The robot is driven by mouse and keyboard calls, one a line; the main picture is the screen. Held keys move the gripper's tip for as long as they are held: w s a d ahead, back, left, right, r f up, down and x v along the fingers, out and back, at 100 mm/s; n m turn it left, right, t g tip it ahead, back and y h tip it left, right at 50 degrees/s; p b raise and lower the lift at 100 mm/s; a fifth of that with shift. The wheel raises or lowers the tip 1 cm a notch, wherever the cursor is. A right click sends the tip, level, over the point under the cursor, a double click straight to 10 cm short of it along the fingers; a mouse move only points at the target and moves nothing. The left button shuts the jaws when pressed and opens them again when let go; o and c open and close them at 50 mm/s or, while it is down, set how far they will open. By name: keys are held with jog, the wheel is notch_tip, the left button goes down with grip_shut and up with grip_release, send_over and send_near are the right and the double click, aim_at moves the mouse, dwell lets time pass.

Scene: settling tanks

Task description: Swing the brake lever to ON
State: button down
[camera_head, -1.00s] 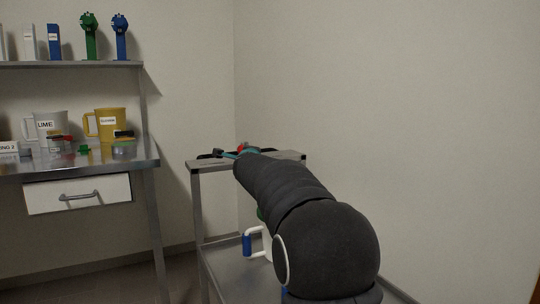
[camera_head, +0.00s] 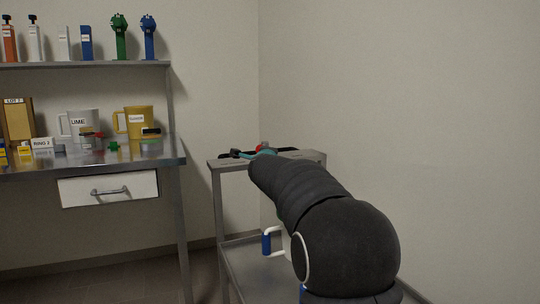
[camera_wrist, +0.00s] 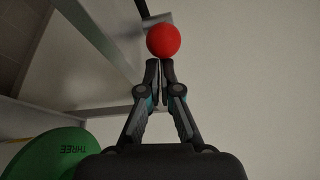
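A red ball knob (camera_wrist: 163,40) shows in the wrist view, with a dark rod behind it at the top edge. It looks like the brake lever's end, but no ON marking is readable. A small red spot (camera_head: 263,146) shows at the cart's top in the head view. My gripper (camera_wrist: 162,68) has its two fingertips close together, with nothing seen between them. The tips are just below the red knob in the wrist view; I cannot tell whether they touch it. In the head view my arm hides most of the gripper and lever.
A metal cart (camera_head: 219,164) stands by the wall, with a white-and-blue handled item (camera_head: 267,243) on its lower shelf. A steel bench (camera_head: 178,150) with mugs and small parts is at left. A green disc (camera_wrist: 48,152) marked THREE is close below the gripper's left.

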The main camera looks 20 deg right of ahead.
jog(key=shift+a, duration=0.25)
jog(key=s+d+f+b, duration=0.1)
jog(key=s+d+b, duration=0.2)
jog(key=s+a+p, duration=0.1)
jog(key=s+a, duration=0.3)
jog(key=a, duration=0.4)
jog(key=shift+s+r, duration=0.4)
jog(key=shift+d, duration=0.1)
jog(key=s+a+f+n+g+y, duration=0.1)
jog(key=s+a+f+n+y, duration=0.15)
jog(key=s+n, duration=0.35)
jog(key=s+a+f+n+g+y, duration=0.1)
jog(key=s+a+f+n+y, duration=0.2)
jog(key=s, duration=0.4)
jog(key=s+a+f+n+g+y, duration=0.1)
jog(key=s+a+n+y, duration=0.2)
jog(key=s+a+n, duration=0.3)
jog(key=s+d+f+n+g+h, duration=0.1)
jog(key=s+d+f+n+g, duration=0.1)
jog(key=s+f, duration=0.7)
jog(key=s+d+f+n+g+h, duration=0.1)
jog(key=s+f+n+g, duration=0.4)
jog(key=s, duration=1.2)
notch_tip(320, 180, down, 4)
jog(key=shift+d+r+n+g+h, duration=0.1)
jog(key=shift+d+n+g+h, duration=0.25)
jog(key=shift+d+n, duration=0.65)
